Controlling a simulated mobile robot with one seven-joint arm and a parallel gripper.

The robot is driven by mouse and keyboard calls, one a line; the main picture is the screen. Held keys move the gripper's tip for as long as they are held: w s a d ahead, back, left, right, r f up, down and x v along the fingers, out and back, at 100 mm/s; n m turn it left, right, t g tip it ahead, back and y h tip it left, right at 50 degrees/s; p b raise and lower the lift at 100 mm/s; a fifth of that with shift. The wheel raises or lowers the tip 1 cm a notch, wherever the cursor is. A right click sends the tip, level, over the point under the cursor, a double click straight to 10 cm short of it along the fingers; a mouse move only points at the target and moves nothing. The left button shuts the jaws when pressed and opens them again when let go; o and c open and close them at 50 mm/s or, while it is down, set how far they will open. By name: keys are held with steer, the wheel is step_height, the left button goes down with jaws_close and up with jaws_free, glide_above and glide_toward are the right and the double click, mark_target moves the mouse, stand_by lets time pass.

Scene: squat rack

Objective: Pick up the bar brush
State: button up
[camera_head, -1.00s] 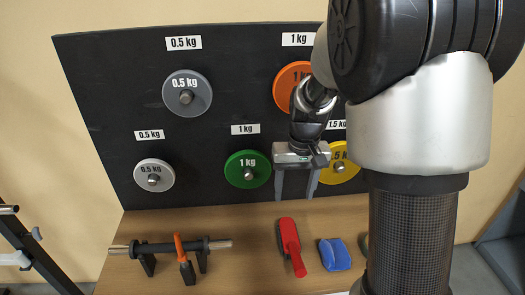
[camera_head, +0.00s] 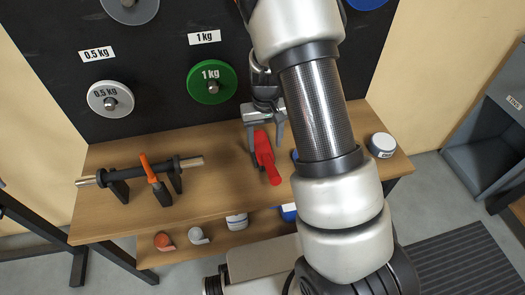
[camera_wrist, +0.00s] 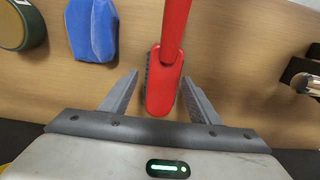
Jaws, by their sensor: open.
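The bar brush (camera_head: 269,170), red with dark bristles under its head, lies on the wooden bench (camera_head: 215,190). In the wrist view the bar brush (camera_wrist: 163,85) has its wide end between my fingers and its narrow handle pointing away. My gripper (camera_head: 266,146) is open, pointing down over the wide end of the brush. In the wrist view the fingers of my gripper (camera_wrist: 161,77) stand on either side of the brush with a gap at each side. I cannot tell how far down beside it they reach.
A blue cloth-like thing (camera_wrist: 92,30) lies left of the brush in the wrist view. A short bar on stands (camera_head: 140,172), with an orange-handled tool (camera_head: 154,178) against it, is at the bench's left. The dark board with weight plates (camera_head: 211,82) rises behind.

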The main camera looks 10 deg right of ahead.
mark_target(264, 150)
steer(key=f, duration=0.1)
steer(key=f+b, duration=0.1)
steer(key=f, duration=0.3)
steer(key=shift+s+a+f, duration=0.2)
steer(key=shift+s+a, duration=0.05)
steer(key=shift+a, duration=0.05)
steer(key=shift+r, duration=0.1)
steer(key=c, duration=1.2)
steer(key=shift+r+p, duration=0.95)
steer(key=shift+r, duration=4.05)
